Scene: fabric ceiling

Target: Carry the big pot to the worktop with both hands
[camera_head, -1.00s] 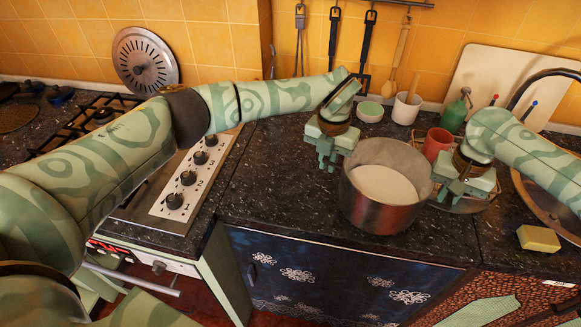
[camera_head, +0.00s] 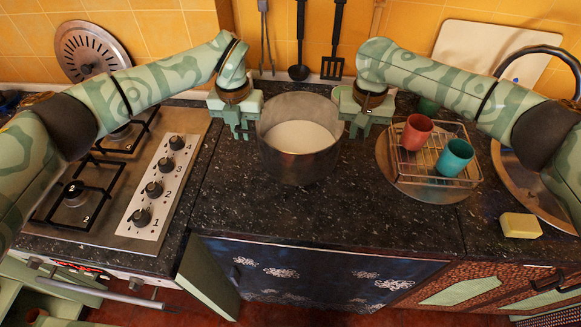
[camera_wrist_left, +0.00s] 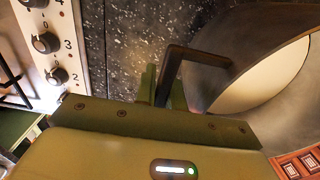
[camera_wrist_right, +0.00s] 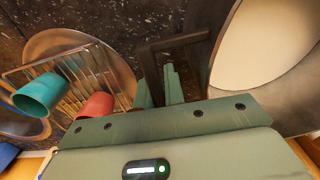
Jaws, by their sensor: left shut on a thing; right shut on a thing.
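The big pot (camera_head: 298,165) is a round metal pot with a pale inside, upright over the dark speckled worktop (camera_head: 310,215), between the hob and the dish rack. I cannot tell whether its base touches the worktop. My left gripper (camera_head: 240,130) is shut on the pot's left handle; the dark bracket handle (camera_wrist_left: 176,68) shows between the fingers in the left wrist view. My right gripper (camera_head: 358,128) is shut on the opposite handle, and its dark bracket (camera_wrist_right: 150,62) shows in the right wrist view. The handles are mostly hidden in the head view.
A wire dish rack (camera_head: 432,160) with a red cup (camera_head: 416,132) and a teal cup (camera_head: 454,158) stands right of the pot. The gas hob (camera_head: 95,195) is left. A sponge (camera_head: 520,225) lies near the sink (camera_head: 515,180). Worktop in front of the pot is clear.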

